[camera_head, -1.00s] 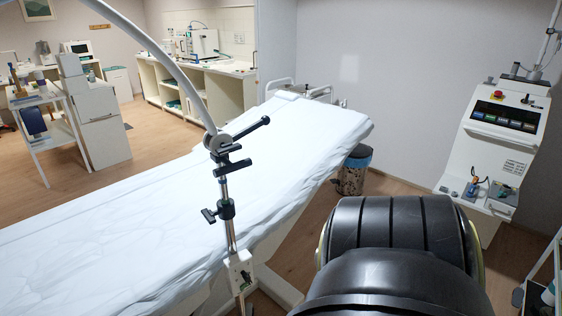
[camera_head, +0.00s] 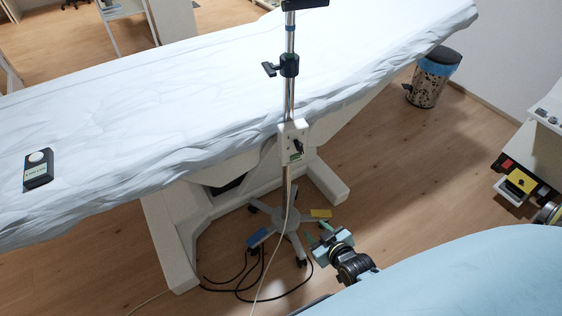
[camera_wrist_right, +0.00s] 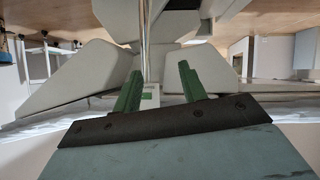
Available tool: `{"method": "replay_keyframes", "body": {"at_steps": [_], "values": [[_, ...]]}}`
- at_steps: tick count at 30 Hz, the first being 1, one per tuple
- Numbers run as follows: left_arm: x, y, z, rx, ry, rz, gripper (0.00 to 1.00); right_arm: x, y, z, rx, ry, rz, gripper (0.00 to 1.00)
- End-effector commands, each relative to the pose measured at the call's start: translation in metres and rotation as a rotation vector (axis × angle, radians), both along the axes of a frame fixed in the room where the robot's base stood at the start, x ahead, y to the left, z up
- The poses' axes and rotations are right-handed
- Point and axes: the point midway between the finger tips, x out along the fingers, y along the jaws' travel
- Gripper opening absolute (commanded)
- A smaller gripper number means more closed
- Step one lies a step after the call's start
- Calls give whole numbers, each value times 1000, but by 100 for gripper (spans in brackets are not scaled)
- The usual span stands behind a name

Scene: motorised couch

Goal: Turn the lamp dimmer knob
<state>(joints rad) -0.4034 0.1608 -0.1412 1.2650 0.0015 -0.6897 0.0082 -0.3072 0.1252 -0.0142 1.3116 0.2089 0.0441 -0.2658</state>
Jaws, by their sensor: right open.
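The lamp's control box (camera_head: 291,143) is a small white box on the lamp stand's pole, beside the couch edge. A small dark knob (camera_head: 299,146) shows on its face, above a green patch. My right gripper (camera_head: 318,234) has green fingers and is open and empty, below and to the right of the box in the head view. In the right wrist view my spread fingers (camera_wrist_right: 158,84) have a pale box with a green patch (camera_wrist_right: 149,97) in the gap beyond them, apart from them. The knob is not clear there. My left gripper is out of view.
The white-covered couch (camera_head: 200,100) fills the left and back, with a dark handset (camera_head: 38,170) on it. The lamp's wheeled base (camera_head: 282,222) and black cables (camera_head: 240,288) are on the floor. A speckled bin (camera_head: 428,85) stands back right. Floor is clear before it.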

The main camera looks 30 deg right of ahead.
Motion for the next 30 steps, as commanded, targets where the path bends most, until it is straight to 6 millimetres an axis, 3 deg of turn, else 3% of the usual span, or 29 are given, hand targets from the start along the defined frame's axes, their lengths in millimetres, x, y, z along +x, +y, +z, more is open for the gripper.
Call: {"method": "replay_keyframes", "body": {"at_steps": [1, 3, 6, 10, 17, 30], "values": [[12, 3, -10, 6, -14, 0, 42, 22, -9, 13, -16, -108, -10, 42], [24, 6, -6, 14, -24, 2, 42, 45, -20, 46, -39, -237, -22, 42], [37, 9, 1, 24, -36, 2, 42, 63, -31, 87, -67, -380, -37, 42], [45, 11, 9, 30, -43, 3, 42, 72, -38, 121, -90, -487, -48, 42], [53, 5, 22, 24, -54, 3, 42, 92, -43, 135, -98, -525, -53, 42], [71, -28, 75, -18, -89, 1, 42, 174, -50, 133, -97, -521, -51, 42]]}}
